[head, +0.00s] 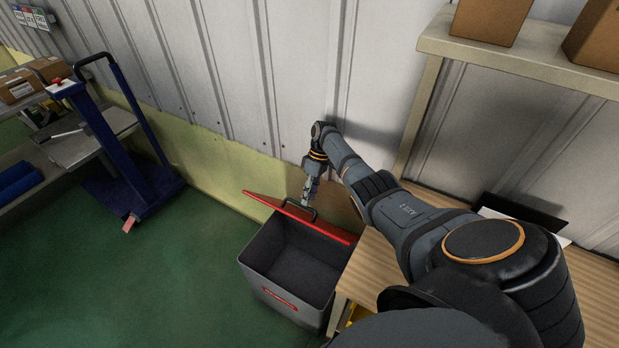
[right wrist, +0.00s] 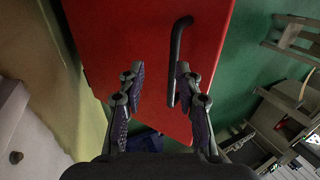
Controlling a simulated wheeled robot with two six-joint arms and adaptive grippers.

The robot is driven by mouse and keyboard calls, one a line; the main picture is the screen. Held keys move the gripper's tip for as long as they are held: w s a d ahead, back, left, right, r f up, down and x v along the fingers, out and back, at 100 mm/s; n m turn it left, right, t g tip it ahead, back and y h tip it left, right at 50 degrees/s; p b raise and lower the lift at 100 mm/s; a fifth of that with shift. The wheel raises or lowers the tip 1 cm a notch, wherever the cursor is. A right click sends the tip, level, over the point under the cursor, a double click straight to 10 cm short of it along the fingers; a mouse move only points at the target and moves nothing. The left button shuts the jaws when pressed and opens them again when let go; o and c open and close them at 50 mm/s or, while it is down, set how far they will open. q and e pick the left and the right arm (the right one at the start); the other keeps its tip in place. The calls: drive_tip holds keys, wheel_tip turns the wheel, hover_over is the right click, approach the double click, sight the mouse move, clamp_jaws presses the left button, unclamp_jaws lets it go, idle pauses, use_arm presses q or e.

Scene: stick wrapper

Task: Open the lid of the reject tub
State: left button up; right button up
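The reject tub (head: 262,262) is a grey open-topped bin on the floor, and its dark inside shows and looks empty. Its red lid (head: 325,228) is raised along the tub's far edge and seen nearly edge-on. The lid's black bar handle (head: 297,206) is on the lid's far side. My right gripper (head: 308,190) is just above and behind the lid. In the right wrist view, the gripper (right wrist: 157,76) has its fingers apart before the red lid (right wrist: 135,40). The handle (right wrist: 175,60) is close beside the right-hand finger; contact is unclear. My left gripper is out of view.
A wooden table (head: 352,290) stands right of the tub, under my right arm. A shelf (head: 520,60) with cardboard boxes is above it. A blue trolley (head: 130,190) stands at the left beside a workbench. The green floor left of the tub is clear.

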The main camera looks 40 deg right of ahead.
wheel_tip(320, 180, up, 10)
drive_tip(key=shift+f, duration=0.25)
idle(0.4)
